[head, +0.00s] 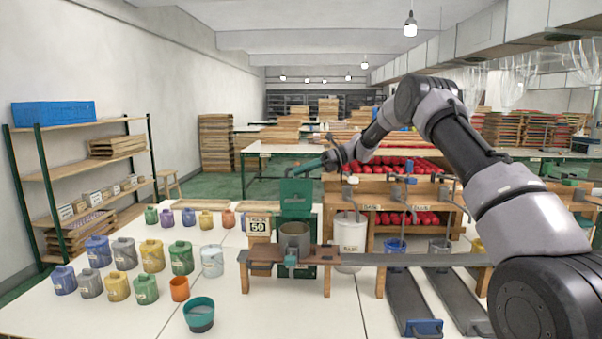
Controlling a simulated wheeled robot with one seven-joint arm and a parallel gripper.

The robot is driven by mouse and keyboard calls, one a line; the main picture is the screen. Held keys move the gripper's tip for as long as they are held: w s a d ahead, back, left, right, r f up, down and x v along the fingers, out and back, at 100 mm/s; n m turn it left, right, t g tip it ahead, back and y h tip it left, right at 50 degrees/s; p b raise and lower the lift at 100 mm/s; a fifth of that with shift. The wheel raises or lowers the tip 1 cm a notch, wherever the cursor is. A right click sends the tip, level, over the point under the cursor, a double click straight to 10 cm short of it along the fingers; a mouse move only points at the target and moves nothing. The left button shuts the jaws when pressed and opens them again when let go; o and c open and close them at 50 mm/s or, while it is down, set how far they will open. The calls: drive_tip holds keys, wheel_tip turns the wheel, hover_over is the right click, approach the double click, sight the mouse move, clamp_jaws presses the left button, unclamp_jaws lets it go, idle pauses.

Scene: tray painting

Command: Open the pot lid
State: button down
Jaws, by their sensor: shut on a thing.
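The pot (295,243) is a grey-brown cylinder in a wooden stand on the white table. Its green lid (297,197) stands roughly upright behind the pot's rim, and the pot's mouth shows open. A teal handle bar (306,167) slants up to the right from the lid's top edge. My gripper (326,161) is at the right end of this bar, above and right of the pot, and is shut on it. The fingertips are small and partly hidden, so the exact grip is unclear.
A white bucket (350,238) stands just right of the pot. A grey rail (430,260) runs right from the pot stand. Several colored jars stand left, with a teal bowl (199,314) and an orange cup (179,288) in front. The front table area is mostly clear.

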drive_tip(key=shift+w+f, duration=0.25)
drive_tip(key=shift+w, duration=0.35)
drive_tip(key=c, duration=1.2)
unclamp_jaws()
drive_tip(key=shift+o, duration=0.2)
drive_tip(key=v, duration=1)
drive_tip(key=shift+d+r, duration=0.2)
drive_tip(key=shift+d, duration=0.15)
drive_tip(key=shift+w, duration=0.1)
